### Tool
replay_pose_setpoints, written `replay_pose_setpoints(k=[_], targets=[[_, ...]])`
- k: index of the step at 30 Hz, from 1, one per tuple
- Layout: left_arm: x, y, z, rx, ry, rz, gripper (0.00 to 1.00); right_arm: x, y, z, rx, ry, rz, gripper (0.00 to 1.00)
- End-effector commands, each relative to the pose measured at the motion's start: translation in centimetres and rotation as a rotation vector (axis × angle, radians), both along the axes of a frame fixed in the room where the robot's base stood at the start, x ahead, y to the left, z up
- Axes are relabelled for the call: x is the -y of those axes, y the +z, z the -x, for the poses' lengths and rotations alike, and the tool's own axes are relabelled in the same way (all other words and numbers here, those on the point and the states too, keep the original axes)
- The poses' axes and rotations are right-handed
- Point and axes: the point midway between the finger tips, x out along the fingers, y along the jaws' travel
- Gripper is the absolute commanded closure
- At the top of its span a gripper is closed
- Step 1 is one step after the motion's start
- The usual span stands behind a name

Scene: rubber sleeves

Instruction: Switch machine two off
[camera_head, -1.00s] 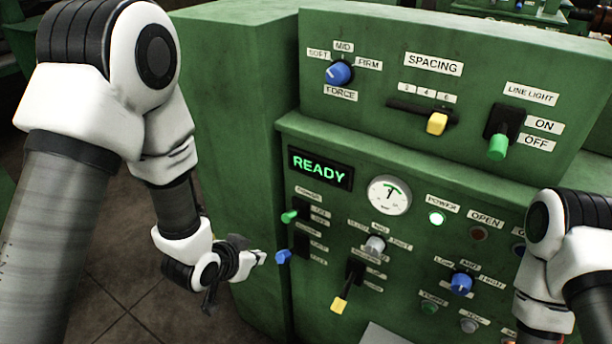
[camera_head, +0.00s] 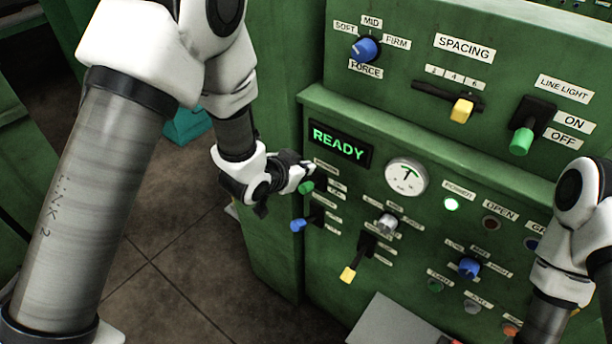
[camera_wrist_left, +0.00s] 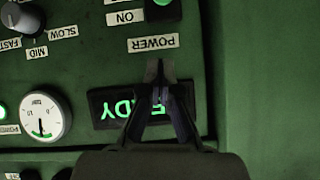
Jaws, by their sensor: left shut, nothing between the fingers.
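The machine front is a green panel (camera_head: 345,215) with a lit READY display (camera_head: 338,143). A green-tipped power lever (camera_head: 306,185) sits below the display at the panel's left edge. It shows partly at the top of the left wrist view (camera_wrist_left: 162,3), beside an ON label and a POWER label (camera_wrist_left: 152,42). My left gripper (camera_head: 303,177) is shut and empty, close to this lever; contact cannot be told. In the upside-down left wrist view its closed tips (camera_wrist_left: 160,66) lie between the POWER label and the display. My right gripper is out of view.
A blue-tipped lever (camera_head: 298,225) sits just below the green one. A yellow-tipped lever (camera_head: 347,274), a gauge (camera_head: 406,178) and a lit green power lamp (camera_head: 451,204) are farther right. Open floor lies left of the machine.

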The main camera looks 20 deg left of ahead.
Motion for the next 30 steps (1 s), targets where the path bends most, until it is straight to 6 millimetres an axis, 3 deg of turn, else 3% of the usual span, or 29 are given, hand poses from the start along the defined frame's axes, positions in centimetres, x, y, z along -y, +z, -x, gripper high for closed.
replay_pose_setpoints(k=[4,12,24,30], targets=[[0.9,-1.6,-2.5,-0.001,-0.002,0.000,1.00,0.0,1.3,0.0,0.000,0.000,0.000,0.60],[-0.2,-5.2,-1.6,-0.001,0.001,0.001,1.00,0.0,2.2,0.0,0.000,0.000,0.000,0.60],[-0.2,-5.6,-1.6,0.002,0.000,0.001,1.00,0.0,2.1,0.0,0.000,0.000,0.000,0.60],[-0.3,-6.3,-2.4,0.052,0.000,0.018,1.00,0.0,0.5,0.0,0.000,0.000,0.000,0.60]])
